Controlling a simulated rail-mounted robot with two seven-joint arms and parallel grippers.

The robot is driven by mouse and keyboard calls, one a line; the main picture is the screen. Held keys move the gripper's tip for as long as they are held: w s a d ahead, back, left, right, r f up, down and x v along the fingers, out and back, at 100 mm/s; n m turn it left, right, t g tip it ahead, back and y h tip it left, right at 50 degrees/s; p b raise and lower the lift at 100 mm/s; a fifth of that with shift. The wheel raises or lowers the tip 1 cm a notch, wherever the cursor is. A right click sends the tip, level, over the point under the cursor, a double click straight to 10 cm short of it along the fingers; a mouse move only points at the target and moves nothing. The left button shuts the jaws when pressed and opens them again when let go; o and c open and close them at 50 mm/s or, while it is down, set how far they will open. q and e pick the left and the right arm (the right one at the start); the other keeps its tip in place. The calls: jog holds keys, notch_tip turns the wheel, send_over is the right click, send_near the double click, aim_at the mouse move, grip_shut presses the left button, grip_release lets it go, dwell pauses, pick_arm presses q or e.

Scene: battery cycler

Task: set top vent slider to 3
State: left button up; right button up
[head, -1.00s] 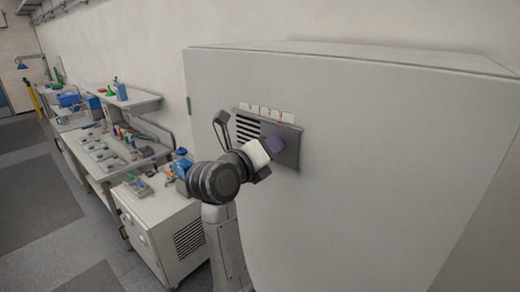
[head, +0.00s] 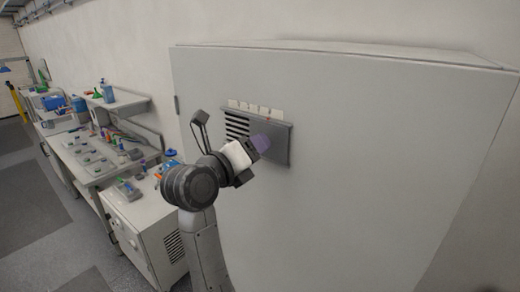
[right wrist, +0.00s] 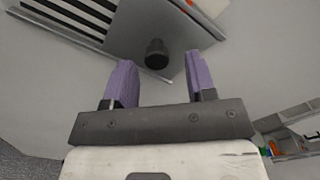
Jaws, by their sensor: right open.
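The top vent is a grey plate (head: 281,148) with dark slots on its left side, on the large pale cabinet. A row of small white labels (head: 262,111) runs above it, with a red mark near the right end; I cannot read them. My right gripper (head: 262,143), with purple fingers, is at the plate's right part and hides the slider in the head view. In the right wrist view a dark round knob (right wrist: 157,54) stands out from the plate. It lies between the open fingers (right wrist: 160,75), ahead of their tips, with no visible contact. My left gripper is not in view.
The cabinet front (head: 380,180) is broad and clear to the right of the vent. At the left stand a low white cabinet (head: 150,235) and a workbench (head: 90,160) with several small tools and bottles. Grey floor shows at the lower left.

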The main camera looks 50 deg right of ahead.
jog(key=a+b, duration=0.3)
jog(key=a, duration=0.8)
jog(key=shift+s, duration=0.3)
